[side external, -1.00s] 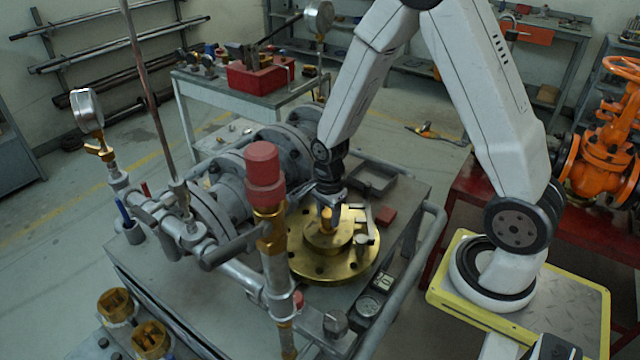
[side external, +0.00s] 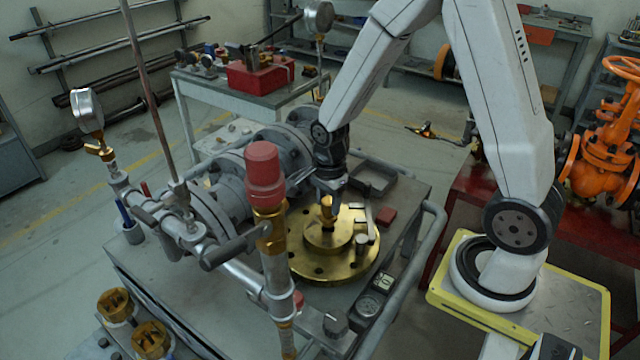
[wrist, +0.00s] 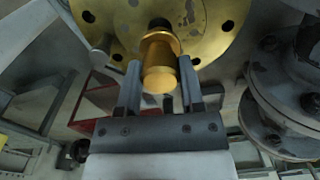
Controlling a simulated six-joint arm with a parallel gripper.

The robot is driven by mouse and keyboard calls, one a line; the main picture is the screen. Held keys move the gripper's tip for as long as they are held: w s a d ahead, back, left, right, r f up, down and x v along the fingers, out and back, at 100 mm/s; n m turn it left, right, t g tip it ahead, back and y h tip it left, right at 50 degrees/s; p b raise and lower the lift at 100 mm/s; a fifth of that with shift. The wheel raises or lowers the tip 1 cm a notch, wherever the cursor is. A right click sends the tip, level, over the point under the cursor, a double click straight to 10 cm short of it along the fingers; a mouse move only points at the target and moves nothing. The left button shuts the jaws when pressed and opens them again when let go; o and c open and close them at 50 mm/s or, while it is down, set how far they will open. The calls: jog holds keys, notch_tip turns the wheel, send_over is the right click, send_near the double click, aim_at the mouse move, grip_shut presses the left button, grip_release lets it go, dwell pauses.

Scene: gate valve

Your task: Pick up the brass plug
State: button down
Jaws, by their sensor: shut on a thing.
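The brass plug (side external: 327,211) is a small golden cylinder over the middle of the round brass flange (side external: 309,267). In the wrist view, the plug (wrist: 159,78) lies between the two fingers of my gripper (wrist: 160,68), with its round end towards the camera. My gripper (side external: 328,198) is shut on the plug from above. A dark round spot shows at the plug's far end, against the flange (wrist: 205,22). I cannot tell whether the plug's lower end is clear of the flange.
A grey pipe assembly with a red-capped valve (side external: 264,175) stands close on the left. An orange gate valve (side external: 598,165) stands at the far right.

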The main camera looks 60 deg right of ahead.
aim_at(328, 200)
jog(key=shift+r, duration=3.2)
jog(key=shift+r, duration=0.8)
jog(key=shift+r, duration=0.35)
jog(key=shift+r, duration=0.35)
jog(key=shift+r, duration=0.35)
jog(key=shift+r, duration=0.5)
